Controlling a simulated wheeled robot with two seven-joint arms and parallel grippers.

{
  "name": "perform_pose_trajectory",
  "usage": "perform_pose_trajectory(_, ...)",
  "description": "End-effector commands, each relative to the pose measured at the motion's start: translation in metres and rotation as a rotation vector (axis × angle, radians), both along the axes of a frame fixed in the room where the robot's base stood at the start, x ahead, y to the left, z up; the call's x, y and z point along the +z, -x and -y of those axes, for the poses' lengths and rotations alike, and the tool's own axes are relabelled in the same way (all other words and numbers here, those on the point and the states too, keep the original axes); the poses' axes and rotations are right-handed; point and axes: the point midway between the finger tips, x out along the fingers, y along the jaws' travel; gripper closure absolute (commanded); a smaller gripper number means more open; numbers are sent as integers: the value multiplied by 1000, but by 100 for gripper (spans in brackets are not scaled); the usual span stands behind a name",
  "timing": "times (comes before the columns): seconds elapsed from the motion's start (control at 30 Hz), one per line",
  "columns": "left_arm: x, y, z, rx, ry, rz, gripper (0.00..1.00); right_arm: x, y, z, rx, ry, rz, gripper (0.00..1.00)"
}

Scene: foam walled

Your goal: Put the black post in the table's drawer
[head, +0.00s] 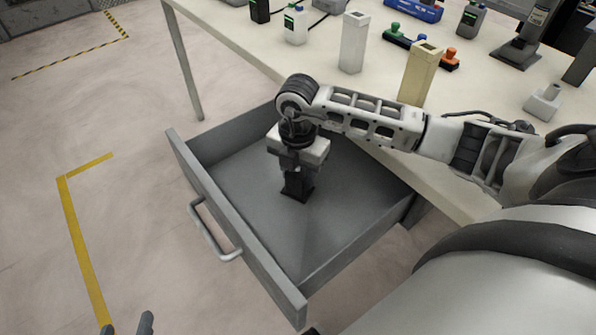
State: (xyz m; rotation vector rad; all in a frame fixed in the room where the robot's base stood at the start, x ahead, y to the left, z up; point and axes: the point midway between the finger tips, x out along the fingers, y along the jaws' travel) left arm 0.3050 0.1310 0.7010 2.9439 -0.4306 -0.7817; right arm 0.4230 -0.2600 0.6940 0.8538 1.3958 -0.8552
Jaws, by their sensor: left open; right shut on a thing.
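The table's grey drawer (235,225) is pulled open below the table top. My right gripper (296,168) reaches down into it and is shut on the black post (298,186). The post is upright inside the drawer, its lower end at or just above the drawer floor; I cannot tell whether it touches. The gripper hides the post's upper part. My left gripper (127,326) shows only its fingertips at the bottom edge, apart and empty, left of the drawer.
The table (300,55) carries a white post (354,42), a beige post (420,74), a white bottle (295,24) and other small items. The drawer's handle (214,232) sticks out at its front. The rest of the drawer floor looks empty. Open floor lies to the left.

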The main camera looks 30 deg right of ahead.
Motion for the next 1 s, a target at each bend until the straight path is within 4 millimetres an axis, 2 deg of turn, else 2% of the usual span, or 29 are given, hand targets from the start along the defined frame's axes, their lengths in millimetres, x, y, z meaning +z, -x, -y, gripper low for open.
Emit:
perform_pose_trajectory(0.17,-4,0,0,-2,-2,0,49,-4,0,0,-1,0,0,86)
perform_pose_trajectory(0.2,-2,0,0,-2,-2,0,49,-3,0,0,-1,0,0,49)
perform_pose_trajectory(0.23,-2,0,0,-2,-2,0,49,-3,0,0,-1,0,0,41)
perform_pose_trajectory(0.27,-2,0,0,-2,-2,0,49,-3,0,0,-1,0,0,38)
perform_pose_trajectory(0.53,-2,1,0,-3,-3,-1,49,-2,0,0,-1,0,0,38)
perform_pose_trajectory(0.67,0,1,0,-2,-2,-4,49,8,-1,1,-1,0,4,38)
perform_pose_trajectory(1.0,0,2,0,-2,-4,-20,49,79,-1,1,-1,1,5,38)
